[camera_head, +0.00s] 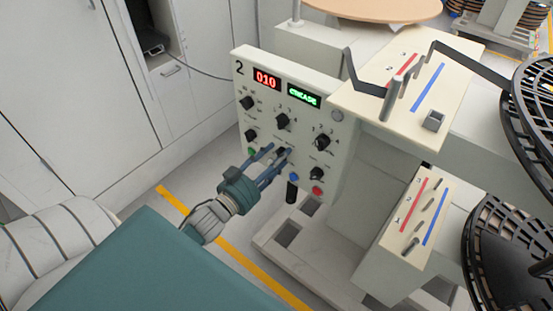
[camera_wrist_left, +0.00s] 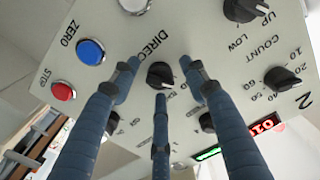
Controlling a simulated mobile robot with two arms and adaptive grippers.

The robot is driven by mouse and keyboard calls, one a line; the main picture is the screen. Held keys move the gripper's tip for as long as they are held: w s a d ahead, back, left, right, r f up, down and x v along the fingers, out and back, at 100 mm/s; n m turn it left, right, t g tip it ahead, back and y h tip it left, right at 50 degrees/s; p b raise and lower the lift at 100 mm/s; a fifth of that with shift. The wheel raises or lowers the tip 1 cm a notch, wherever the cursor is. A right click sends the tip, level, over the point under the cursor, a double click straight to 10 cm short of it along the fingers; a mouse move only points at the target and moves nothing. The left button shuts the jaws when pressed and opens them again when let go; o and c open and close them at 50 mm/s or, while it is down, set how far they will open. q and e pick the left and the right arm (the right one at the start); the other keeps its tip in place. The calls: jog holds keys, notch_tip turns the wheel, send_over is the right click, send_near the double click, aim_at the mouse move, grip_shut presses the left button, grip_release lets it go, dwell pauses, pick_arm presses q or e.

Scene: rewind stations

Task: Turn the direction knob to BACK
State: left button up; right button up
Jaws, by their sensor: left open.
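The direction knob (camera_wrist_left: 160,75) is a small black knob under the partly covered label "DIREC…" in the left wrist view. Its pointer setting cannot be read, and no BACK label is legible. My left gripper (camera_head: 279,151) reaches the lower part of the cream control panel (camera_head: 322,112) in the head view, where its fingers largely cover this knob. In the left wrist view my left gripper (camera_wrist_left: 160,76) is open, with blue fingertips on either side of the knob and a third finger in front. I cannot tell whether they touch it. My right gripper is out of view.
The panel has other black knobs (camera_head: 282,121), a blue ZERO button (camera_wrist_left: 90,51), a red STOP button (camera_wrist_left: 63,91) and a red "010" display (camera_head: 266,79). A green display (camera_head: 304,95) sits beside it. Black reels (camera_head: 510,250) stand at right. Floor is open left of the panel.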

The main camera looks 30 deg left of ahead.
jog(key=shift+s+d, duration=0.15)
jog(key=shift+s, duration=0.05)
pick_arm(q)
jog(key=shift+c, duration=1.3)
grip_shut()
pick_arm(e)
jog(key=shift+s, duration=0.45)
pick_arm(q)
jog(key=shift+m, duration=0.4)
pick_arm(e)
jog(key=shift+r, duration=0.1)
pick_arm(q)
jog(key=m+p, duration=0.1)
jog(key=m, duration=1)
jog(key=shift+p, duration=0.3)
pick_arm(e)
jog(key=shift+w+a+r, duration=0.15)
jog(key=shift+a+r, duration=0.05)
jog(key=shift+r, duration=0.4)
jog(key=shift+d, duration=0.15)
